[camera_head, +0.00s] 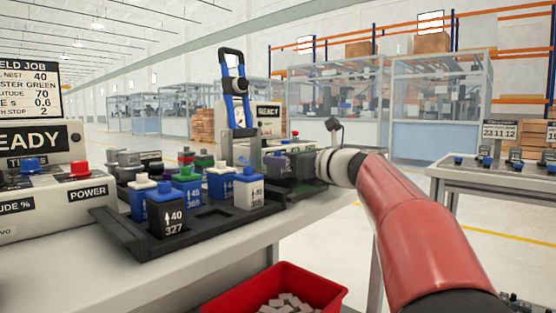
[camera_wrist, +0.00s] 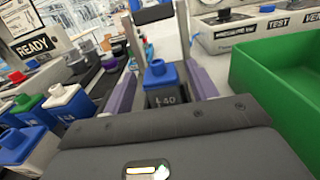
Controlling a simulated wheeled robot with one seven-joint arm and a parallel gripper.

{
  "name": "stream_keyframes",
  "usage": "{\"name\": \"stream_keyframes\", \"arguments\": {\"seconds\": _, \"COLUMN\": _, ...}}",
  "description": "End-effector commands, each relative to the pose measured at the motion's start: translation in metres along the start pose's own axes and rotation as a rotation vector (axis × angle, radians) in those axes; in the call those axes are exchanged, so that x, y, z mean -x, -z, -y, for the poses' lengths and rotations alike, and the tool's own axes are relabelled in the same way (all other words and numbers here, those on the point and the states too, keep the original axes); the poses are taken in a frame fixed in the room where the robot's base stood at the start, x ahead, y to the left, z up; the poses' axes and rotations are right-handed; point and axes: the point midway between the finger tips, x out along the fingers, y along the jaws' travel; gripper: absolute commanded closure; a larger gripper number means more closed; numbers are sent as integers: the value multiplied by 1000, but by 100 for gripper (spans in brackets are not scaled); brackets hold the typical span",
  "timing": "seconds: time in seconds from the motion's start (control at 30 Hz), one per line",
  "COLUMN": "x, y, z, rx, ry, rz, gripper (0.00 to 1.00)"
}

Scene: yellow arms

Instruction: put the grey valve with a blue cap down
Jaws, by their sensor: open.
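The grey valve with a blue cap (camera_wrist: 163,82) stands between the two fingers of my gripper (camera_wrist: 158,50) in the wrist view. It has a blue top and a dark grey lower body with a pale "40" label. The fingers are spread and a gap shows beside the valve, so it is not clamped. In the head view my gripper (camera_head: 288,164) is at the far right end of the black tray, and it hides the valve there. I cannot tell what the valve's underside rests on.
The black tray (camera_head: 205,222) holds several other valves, including a dark one with a blue top (camera_head: 166,209) and a white one with a blue cap (camera_head: 249,188). A green bin (camera_wrist: 285,88) stands close on the right in the wrist view. A red bin (camera_head: 268,288) sits below the table edge.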

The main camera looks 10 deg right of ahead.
Motion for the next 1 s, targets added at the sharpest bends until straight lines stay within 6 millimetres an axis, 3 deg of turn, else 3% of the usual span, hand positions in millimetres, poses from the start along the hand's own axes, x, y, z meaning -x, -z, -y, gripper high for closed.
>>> {"name": "stream_keyframes", "arguments": {"seconds": 0.2, "x": 50, "y": -1, "z": 0, "rx": 1, "ry": 5, "rz": 1, "gripper": 42}}
{"name": "stream_keyframes", "arguments": {"seconds": 0.43, "x": 88, "y": 0, "z": 0, "rx": 1, "ry": 2, "rz": 0, "gripper": 42}}
{"name": "stream_keyframes", "arguments": {"seconds": 0.6, "x": 98, "y": 0, "z": 0, "rx": 1, "ry": 1, "rz": 0, "gripper": 42}}
{"name": "stream_keyframes", "arguments": {"seconds": 1.0, "x": 99, "y": 0, "z": 0, "rx": 1, "ry": 0, "rz": 0, "gripper": 42}}
